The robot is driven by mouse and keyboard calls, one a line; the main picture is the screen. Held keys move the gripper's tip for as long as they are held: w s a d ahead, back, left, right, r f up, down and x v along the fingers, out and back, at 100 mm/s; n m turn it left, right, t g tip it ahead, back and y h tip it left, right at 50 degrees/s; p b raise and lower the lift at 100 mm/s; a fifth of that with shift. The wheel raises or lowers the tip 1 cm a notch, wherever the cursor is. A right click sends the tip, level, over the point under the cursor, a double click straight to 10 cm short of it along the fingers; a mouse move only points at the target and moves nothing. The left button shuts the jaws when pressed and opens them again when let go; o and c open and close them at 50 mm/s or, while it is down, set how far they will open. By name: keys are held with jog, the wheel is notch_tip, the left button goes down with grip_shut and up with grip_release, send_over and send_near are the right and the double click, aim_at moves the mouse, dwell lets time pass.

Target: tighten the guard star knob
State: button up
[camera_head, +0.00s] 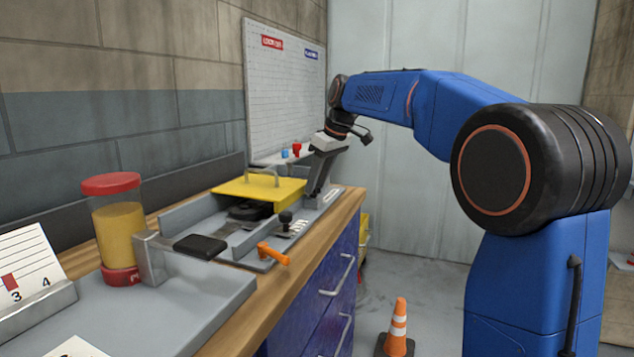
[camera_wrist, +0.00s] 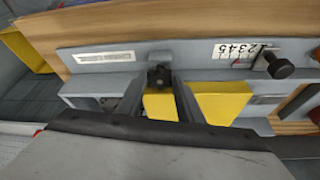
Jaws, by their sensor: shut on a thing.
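The guard is a yellow cover with a handle (camera_head: 262,190) on the grey runout fixture; parts of the yellow also show in the wrist view (camera_wrist: 222,102). The star knob (camera_wrist: 160,77) is small, dark and lobed, at the fixture's edge in the wrist view. My gripper (camera_wrist: 160,82) has its two grey fingers on either side of the knob and is shut on it. In the head view my gripper (camera_head: 316,188) reaches down at the guard's right end, and I cannot make out the knob there.
A black knob (camera_wrist: 280,66) stands by a numbered scale (camera_wrist: 240,50). A traffic cone (camera_head: 397,328) stands on the floor.

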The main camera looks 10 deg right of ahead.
jog(key=o, duration=1.1)
jog(key=shift+c, duration=0.2)
jog(key=shift+r, duration=0.1)
jog(key=v, duration=1.7)
jog(key=shift+d, duration=0.2)
